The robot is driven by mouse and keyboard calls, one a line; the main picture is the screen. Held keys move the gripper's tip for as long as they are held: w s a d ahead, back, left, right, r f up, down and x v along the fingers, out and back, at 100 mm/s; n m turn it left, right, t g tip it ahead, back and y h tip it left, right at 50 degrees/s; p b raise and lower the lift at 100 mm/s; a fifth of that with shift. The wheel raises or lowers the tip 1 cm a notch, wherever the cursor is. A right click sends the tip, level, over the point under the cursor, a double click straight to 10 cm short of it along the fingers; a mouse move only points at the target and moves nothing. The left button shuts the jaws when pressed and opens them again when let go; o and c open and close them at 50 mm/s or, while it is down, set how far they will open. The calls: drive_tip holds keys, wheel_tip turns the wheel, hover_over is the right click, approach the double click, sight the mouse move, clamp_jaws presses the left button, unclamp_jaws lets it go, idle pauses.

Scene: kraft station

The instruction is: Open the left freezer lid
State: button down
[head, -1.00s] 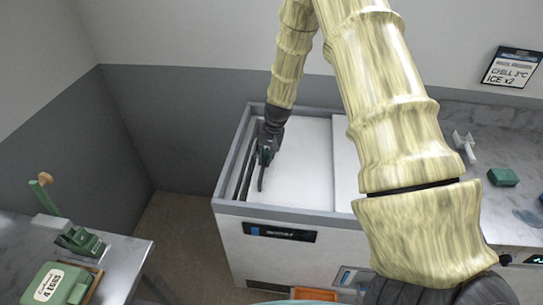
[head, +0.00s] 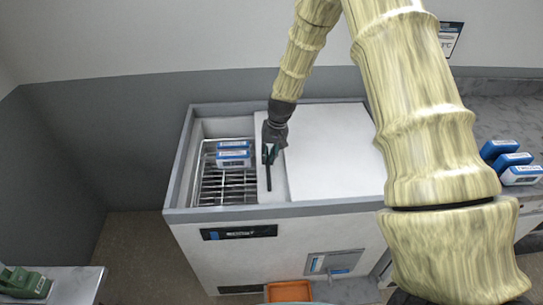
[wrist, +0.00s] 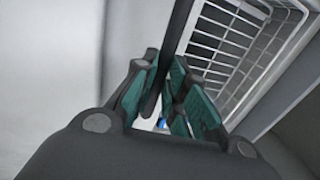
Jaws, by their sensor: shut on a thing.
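The white chest freezer (head: 335,238) stands ahead in the head view. Its left lid (head: 279,190) is slid to the right, with only a narrow strip showing beside the right lid (head: 335,150). My gripper (head: 269,153) is shut on the dark bar handle (head: 268,181) near the left lid's left edge. In the wrist view, the teal-padded fingers of my gripper (wrist: 163,88) close around the handle (wrist: 177,32). The left side of the freezer is uncovered, showing a wire basket (head: 226,188).
Blue-and-white packs (head: 234,157) lie in the basket. More blue packs (head: 507,160) sit on the right counter (head: 505,100). An orange bin (head: 288,291) is at the freezer's front. A green device (head: 25,283) is on the left table (head: 78,287). Floor shows between table and freezer.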

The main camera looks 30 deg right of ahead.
drive_tip(key=c, duration=1.5)
unclamp_jaws()
drive_tip(key=shift+o, duration=0.2)
wheel_tip(320, 180, up, 12)
drive_tip(key=d, duration=0.2)
drive_tip(key=shift+s+d, duration=0.15)
drive_tip(key=shift+s, duration=0.3)
drive_tip(key=shift+f, duration=0.1)
